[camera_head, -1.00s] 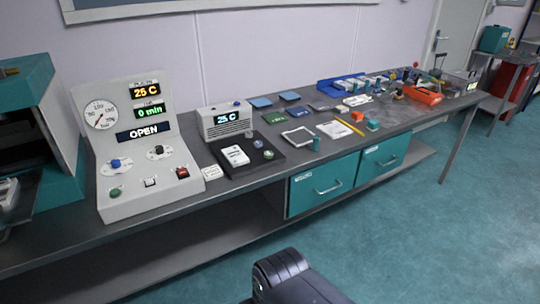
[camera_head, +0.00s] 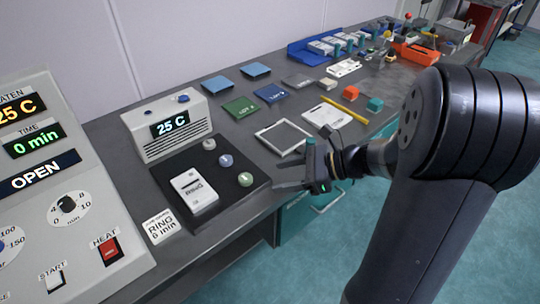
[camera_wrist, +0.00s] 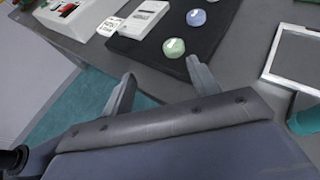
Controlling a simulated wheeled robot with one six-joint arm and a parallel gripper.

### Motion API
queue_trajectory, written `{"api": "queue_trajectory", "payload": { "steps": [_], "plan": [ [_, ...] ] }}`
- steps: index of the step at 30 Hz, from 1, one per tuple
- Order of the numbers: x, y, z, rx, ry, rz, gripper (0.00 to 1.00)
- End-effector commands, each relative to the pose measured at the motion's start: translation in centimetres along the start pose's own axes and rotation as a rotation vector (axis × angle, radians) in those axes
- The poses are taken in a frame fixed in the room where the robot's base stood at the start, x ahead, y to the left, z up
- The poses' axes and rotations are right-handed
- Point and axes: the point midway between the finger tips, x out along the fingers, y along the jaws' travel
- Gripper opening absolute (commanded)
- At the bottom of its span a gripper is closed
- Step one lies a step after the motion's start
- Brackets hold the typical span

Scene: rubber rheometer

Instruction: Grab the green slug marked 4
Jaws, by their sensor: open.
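The green slug (camera_head: 245,179) lies on the front right part of a black mat (camera_head: 180,168); its mark is too small to read. In the wrist view the green slug (camera_wrist: 174,48) sits just beyond my fingertips, nearer the right finger. My gripper (camera_head: 283,173) is open and empty, to the right of the green slug and apart from it. It also shows in the wrist view (camera_wrist: 160,70). A blue slug (camera_head: 225,160) and a grey slug (camera_head: 209,144) lie behind the green one in a row.
A framed plate (camera_head: 283,136) lies right of the mat. The instrument panel (camera_head: 62,190) fills the left. The bench's front edge is below my gripper.

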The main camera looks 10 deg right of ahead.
Motion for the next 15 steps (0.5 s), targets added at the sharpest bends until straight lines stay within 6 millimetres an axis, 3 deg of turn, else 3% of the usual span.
{"api": "queue_trajectory", "payload": {
  "steps": [4, 15],
  "plan": [
    [0.6, -0.8, -0.1, 0.038, -0.031, -0.015, 0.57],
    [5.3, -0.9, 0.0, 0.036, -0.029, -0.015, 0.57]
  ]
}}
